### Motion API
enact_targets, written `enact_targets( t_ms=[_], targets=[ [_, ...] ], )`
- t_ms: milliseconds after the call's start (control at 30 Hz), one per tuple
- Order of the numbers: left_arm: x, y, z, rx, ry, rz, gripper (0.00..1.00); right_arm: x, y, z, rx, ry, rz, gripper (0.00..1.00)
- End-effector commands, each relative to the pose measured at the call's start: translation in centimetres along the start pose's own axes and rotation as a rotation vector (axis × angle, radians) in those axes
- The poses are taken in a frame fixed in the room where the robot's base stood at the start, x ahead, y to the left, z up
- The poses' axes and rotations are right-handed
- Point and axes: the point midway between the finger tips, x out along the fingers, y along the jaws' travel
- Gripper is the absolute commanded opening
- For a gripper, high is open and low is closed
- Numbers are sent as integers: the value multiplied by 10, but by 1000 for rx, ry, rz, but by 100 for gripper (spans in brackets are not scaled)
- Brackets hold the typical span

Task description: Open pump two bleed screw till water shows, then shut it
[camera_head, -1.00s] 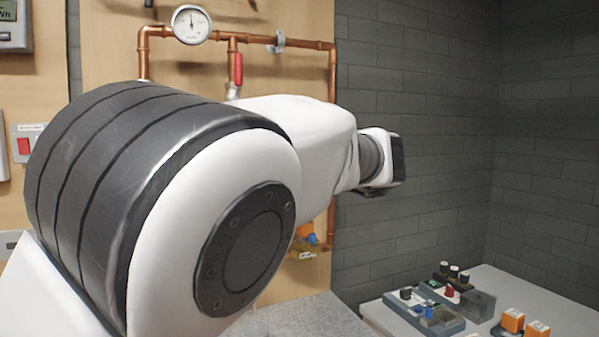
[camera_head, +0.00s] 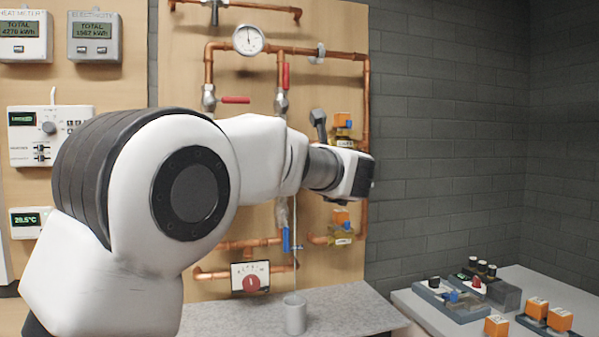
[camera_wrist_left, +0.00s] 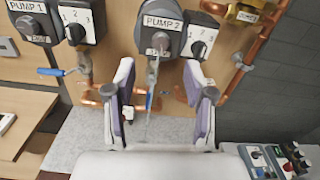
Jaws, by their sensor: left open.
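Pump two (camera_wrist_left: 160,20), a grey body marked PUMP 2, is at the top centre of the left wrist view. A small label and a thin grey part (camera_wrist_left: 153,65) sit below its face; I cannot tell whether this is the bleed screw. My left gripper (camera_wrist_left: 160,78) is open, its two purple-lined fingers apart below the pump, with nothing seen held between them. In the head view my left arm hides the pumps. A thin pale vertical line (camera_wrist_left: 149,125) runs down below pump two; I cannot tell whether it is water or a tube. My right gripper is not in view.
A grey cup (camera_head: 295,314) stands on the speckled shelf (camera_head: 355,315) under the pipes. Pump one (camera_wrist_left: 30,20) is left of pump two. Copper pipes (camera_head: 209,65), with red and blue valve levers, surround the pumps. A side table (camera_head: 565,290) at right carries several small parts.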

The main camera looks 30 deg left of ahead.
Motion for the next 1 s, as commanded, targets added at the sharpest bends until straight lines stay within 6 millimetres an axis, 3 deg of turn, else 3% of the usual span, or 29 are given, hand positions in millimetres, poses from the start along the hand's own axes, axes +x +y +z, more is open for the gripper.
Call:
enact_targets(
  t_ms=[400, 700, 800, 867, 1000],
  targets=[
    [69, 0, 2, 1, 2, 2, 54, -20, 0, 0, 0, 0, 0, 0],
    [74, 0, 1, 2, 0, 1, 54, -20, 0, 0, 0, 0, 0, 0],
    [74, 0, 1, 2, 0, 1, 18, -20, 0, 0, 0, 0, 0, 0],
    [74, 0, 1, 2, 0, 1, 0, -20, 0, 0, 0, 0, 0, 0],
    [74, 0, 1, 2, 0, 1, 0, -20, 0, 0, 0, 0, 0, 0]
  ],
)
